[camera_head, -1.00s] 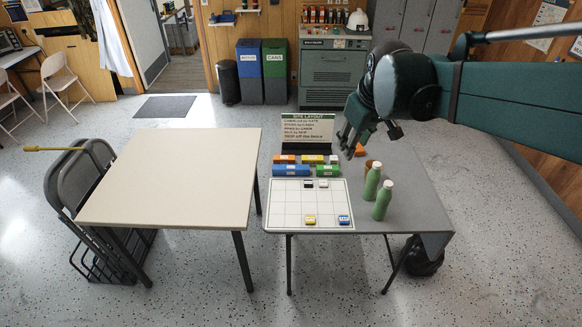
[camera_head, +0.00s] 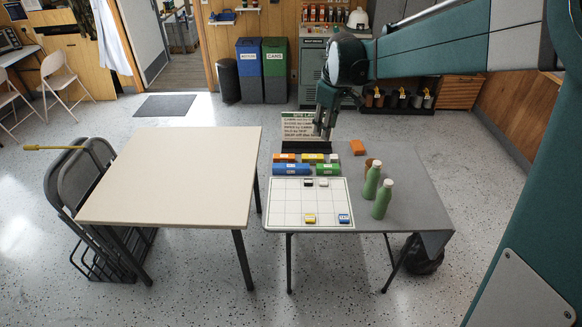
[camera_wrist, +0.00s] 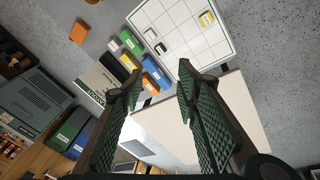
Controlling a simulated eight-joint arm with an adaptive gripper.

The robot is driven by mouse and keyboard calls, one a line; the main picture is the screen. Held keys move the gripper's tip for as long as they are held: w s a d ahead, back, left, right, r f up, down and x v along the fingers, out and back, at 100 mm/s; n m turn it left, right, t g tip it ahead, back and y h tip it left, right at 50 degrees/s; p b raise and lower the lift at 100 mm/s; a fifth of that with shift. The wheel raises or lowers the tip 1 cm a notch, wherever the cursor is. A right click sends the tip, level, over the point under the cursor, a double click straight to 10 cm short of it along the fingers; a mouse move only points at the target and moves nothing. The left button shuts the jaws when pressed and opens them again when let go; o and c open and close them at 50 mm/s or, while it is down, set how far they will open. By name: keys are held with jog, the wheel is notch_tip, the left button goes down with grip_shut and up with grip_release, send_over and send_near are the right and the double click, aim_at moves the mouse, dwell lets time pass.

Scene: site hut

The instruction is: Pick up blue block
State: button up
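A long blue block (camera_head: 291,169) lies on the grey table (camera_head: 420,190), left of a green block (camera_head: 328,170). A smaller blue piece (camera_head: 344,219) sits on the near right corner of the white grid board (camera_head: 303,205). In the wrist view the long blue block (camera_wrist: 157,70) shows beyond and between my fingers, partly hidden by neither. My gripper (camera_head: 323,128) hangs above the back of the grey table, near the sign, clear of the blocks. In the wrist view my gripper (camera_wrist: 160,80) is open, with nothing between its fingers.
Orange (camera_head: 284,158), yellow (camera_head: 312,158) and white (camera_head: 334,158) blocks lie behind the blue and green ones. Another orange block (camera_head: 357,147) is to the right. Two green bottles (camera_head: 382,199) stand right of the board. A sign (camera_head: 300,130) stands at the back. The cream table (camera_head: 170,180) is bare.

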jog(key=w+a+f+n+g, duration=0.1)
jog(key=w+a+f+n, duration=0.4)
jog(key=w+f, duration=0.7)
jog(key=n+g, duration=0.2)
send_over(291, 166)
jog(key=f, duration=1.6)
jog(key=shift+d+f, duration=0.25)
jog(key=shift+f, duration=0.15)
jog(key=shift+w+a+f, duration=0.15)
jog(key=shift+a+f, duration=0.05)
jog(key=shift+f, duration=0.3)
jog(key=shift+f, duration=0.1)
jog(key=shift+f, duration=1.2)
jog(key=shift+f, duration=0.1)
jog(key=shift+f+b, duration=0.4)
jog(key=shift+f, duration=2.1)
